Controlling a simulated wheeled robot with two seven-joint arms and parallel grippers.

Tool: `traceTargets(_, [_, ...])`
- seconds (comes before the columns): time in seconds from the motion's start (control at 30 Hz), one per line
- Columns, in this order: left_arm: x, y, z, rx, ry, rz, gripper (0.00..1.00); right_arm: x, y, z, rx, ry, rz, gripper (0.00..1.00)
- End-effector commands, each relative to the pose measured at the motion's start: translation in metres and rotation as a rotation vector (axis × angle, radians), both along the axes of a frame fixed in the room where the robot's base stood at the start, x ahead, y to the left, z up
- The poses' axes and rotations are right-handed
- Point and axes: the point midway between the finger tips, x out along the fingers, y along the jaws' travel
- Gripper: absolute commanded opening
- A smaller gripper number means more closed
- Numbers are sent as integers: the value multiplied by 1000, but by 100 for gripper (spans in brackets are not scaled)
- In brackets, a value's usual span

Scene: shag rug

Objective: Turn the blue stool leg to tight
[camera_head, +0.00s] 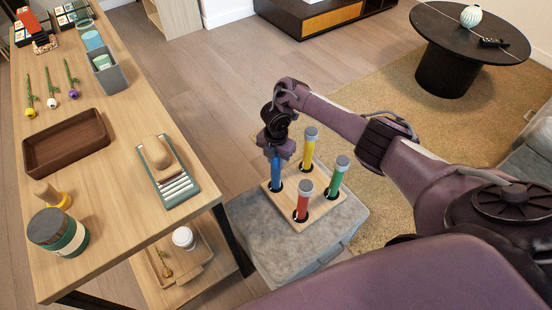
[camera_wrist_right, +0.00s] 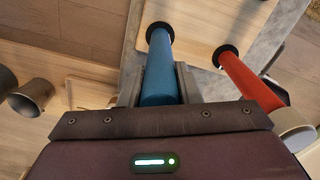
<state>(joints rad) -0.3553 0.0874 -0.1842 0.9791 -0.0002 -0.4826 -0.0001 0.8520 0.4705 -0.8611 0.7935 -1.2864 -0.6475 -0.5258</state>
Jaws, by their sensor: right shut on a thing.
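The upturned stool (camera_head: 322,206) has a light wooden seat board lying on a grey block, with four coloured legs standing up from black sockets. The blue leg (camera_head: 276,172) stands at the left corner; it also shows in the right wrist view (camera_wrist_right: 160,68), its far end in a black collar. My right gripper (camera_head: 276,152) comes down from above and is shut on the upper part of the blue leg. Its fingers (camera_wrist_right: 158,86) lie either side of the leg. The collar's tightness cannot be told. My left gripper is not in view.
The red leg (camera_head: 304,201), green leg (camera_head: 338,177) and yellow leg (camera_head: 309,148) stand close by. A wooden table (camera_head: 112,185) with a tray (camera_head: 66,144) and other items is on the left. Open floor lies behind the stool.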

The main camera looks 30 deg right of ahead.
Motion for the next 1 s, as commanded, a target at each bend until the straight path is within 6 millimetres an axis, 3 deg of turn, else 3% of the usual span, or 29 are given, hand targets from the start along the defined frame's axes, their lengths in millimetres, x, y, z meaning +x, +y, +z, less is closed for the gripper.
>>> traceTargets(0.37, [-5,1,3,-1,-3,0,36,0,0,2,0,0,-63,8])
traceTargets(0.93, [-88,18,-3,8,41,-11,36,-1,0,3,-1,1,-539,8])
traceTargets(1.0, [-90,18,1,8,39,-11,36,-2,0,3,0,3,-604,8])
